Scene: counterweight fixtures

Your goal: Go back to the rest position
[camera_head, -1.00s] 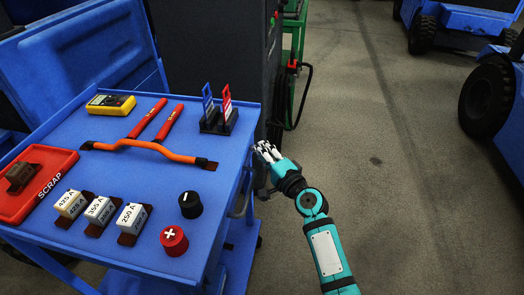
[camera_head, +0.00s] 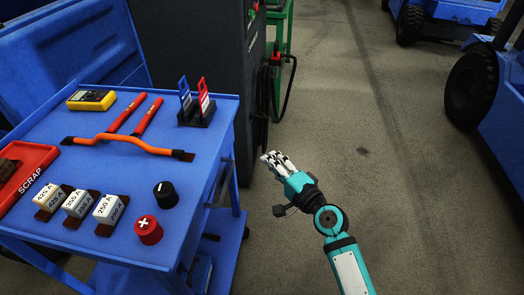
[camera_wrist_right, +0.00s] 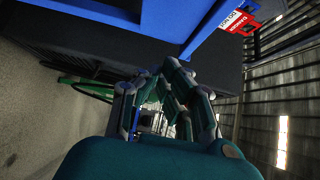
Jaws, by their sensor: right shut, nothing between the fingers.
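My right gripper (camera_head: 278,163) is shut and empty. In the head view it is over the open floor, to the right of the blue cart (camera_head: 215,140) and apart from it. The right wrist view shows its fingers (camera_wrist_right: 165,95) close together, with the cart's blue edge (camera_wrist_right: 208,28) and a red tag (camera_wrist_right: 238,20) beyond. My left gripper does not show in the head view.
The cart carries a yellow multimeter (camera_head: 91,99), an orange cable (camera_head: 125,143), a red scrap tray (camera_head: 40,160), several labelled fuses (camera_head: 107,209), black (camera_head: 165,194) and red caps (camera_head: 148,229). A dark cabinet (camera_head: 200,45) stands behind. Floor at right is clear up to blue vehicles (camera_head: 475,85).

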